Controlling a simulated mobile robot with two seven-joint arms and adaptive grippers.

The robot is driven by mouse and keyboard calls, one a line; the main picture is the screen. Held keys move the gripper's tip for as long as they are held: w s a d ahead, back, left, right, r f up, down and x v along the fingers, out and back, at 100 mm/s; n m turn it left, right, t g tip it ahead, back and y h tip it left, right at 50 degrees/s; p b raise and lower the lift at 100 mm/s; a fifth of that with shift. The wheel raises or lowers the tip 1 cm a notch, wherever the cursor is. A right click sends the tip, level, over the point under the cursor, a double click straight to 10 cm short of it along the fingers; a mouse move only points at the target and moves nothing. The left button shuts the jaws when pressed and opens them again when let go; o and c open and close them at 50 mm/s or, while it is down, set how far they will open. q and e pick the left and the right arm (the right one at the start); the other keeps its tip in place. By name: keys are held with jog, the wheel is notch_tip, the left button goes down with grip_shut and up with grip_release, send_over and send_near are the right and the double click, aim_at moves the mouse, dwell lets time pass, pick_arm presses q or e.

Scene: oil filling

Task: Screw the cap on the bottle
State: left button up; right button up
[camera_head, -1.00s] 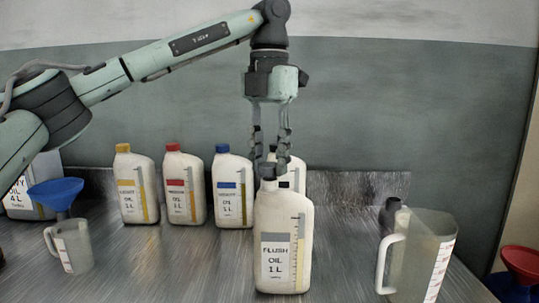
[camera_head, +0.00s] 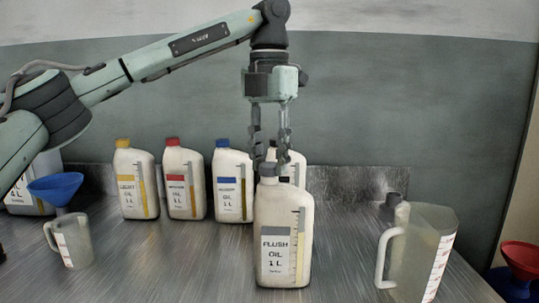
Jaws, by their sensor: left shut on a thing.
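The flush oil bottle (camera_head: 283,228) stands upright on the table, front centre. It is cream with a grey label. Its grey cap (camera_head: 268,170) is at the neck on the bottle's upper left. My left gripper (camera_head: 269,162) points straight down from above, shut on the cap. The fingertips overlap a bottle behind, so their exact contact with the cap is hard to make out. How tightly the cap sits on the neck cannot be seen. My right gripper is not in view.
Bottles with yellow (camera_head: 123,142), red (camera_head: 172,141) and blue (camera_head: 222,143) caps stand behind to the left. Another bottle (camera_head: 298,166) is partly hidden behind the flush oil. A blue funnel (camera_head: 56,187) sits over a jug (camera_head: 75,243) at left. A larger jug (camera_head: 425,252) stands at right.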

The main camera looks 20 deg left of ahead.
pick_arm(q)
jog(key=shift+f, duration=0.4)
dwell(0.3)
jog(key=o, duration=0.7)
jog(key=shift+o, duration=0.2)
